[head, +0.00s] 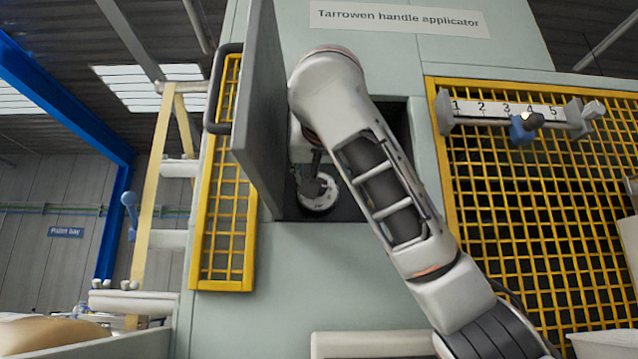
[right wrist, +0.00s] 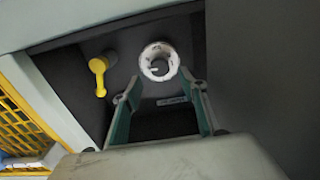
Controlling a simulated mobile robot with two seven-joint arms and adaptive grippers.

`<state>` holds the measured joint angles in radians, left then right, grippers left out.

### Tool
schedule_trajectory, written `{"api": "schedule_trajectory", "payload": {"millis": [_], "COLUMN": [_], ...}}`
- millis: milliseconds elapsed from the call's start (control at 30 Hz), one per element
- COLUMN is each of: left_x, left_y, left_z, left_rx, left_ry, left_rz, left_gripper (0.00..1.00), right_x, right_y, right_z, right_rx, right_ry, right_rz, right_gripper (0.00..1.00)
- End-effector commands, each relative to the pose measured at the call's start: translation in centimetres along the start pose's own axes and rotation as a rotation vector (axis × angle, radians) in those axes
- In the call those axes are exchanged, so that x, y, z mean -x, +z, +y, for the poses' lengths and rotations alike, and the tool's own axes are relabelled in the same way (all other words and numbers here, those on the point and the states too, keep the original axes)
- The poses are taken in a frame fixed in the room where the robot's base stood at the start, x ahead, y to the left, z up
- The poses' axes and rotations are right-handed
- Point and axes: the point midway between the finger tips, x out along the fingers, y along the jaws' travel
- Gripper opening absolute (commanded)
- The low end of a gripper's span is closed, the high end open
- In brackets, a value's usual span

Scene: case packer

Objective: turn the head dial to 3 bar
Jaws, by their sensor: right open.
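The head dial (right wrist: 158,62) is a white ring with marks around a grey knob, on the dark back panel inside the open cabinet. In the head view the dial (head: 319,203) shows low in the opening, partly covered by my gripper. My right gripper (right wrist: 159,77) is open in the right wrist view, its two green-sided fingers reaching toward the dial, one on each side of its lower part. In the head view the right gripper (head: 311,183) is small and dark in front of the dial. Contact cannot be told. The scale numbers are too small to read. My left gripper is out of view.
A yellow lever (right wrist: 98,72) sits left of the dial. The cabinet's grey door (head: 262,110) stands open to the left of my arm. Yellow mesh guards (head: 530,200) flank the opening. A numbered scale with a blue slider (head: 523,130) is at the upper right.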

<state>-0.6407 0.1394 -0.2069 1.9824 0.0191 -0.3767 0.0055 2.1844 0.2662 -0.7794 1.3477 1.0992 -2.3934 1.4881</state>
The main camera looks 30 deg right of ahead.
Motion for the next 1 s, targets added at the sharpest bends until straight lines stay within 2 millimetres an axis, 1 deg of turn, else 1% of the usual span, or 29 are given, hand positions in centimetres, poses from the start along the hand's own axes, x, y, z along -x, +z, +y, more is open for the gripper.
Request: {"api": "schedule_trajectory", "payload": {"millis": [33,200,300,400,533,767,867,900,933,1000], "left_x": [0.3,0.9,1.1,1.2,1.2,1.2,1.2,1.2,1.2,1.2], "left_y": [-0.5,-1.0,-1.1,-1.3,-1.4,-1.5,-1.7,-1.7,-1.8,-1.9], "left_z": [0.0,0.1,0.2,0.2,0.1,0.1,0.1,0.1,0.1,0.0], "left_rx": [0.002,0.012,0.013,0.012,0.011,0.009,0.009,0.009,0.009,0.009], "left_ry": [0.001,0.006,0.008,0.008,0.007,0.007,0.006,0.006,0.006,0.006], "left_rz": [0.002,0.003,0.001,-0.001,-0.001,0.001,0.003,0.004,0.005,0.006], "left_gripper": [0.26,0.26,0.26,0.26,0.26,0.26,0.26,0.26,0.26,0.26], "right_x": [-0.7,-3.3,-4.6,-5.4,-6.0,-6.0,-6.0,-6.0,-6.0,-6.0], "right_y": [-0.4,-0.4,-0.3,-0.2,-0.1,0.0,0.0,0.0,0.0,0.0], "right_z": [0.3,0.3,0.2,0.1,0.1,0.0,0.0,0.0,0.0,0.0], "right_rx": [-0.002,-0.001,0.000,0.000,0.000,0.000,0.000,0.000,0.000,0.000], "right_ry": [0.005,0.004,0.003,0.001,0.000,0.000,0.000,0.000,0.000,0.000], "right_rz": [0.001,0.000,0.000,0.000,0.000,-0.001,-0.001,-0.001,-0.001,0.000], "right_gripper": [0.42,0.42,0.42,0.42,0.42,0.42,0.19,0.09,0.04,0.04]}}
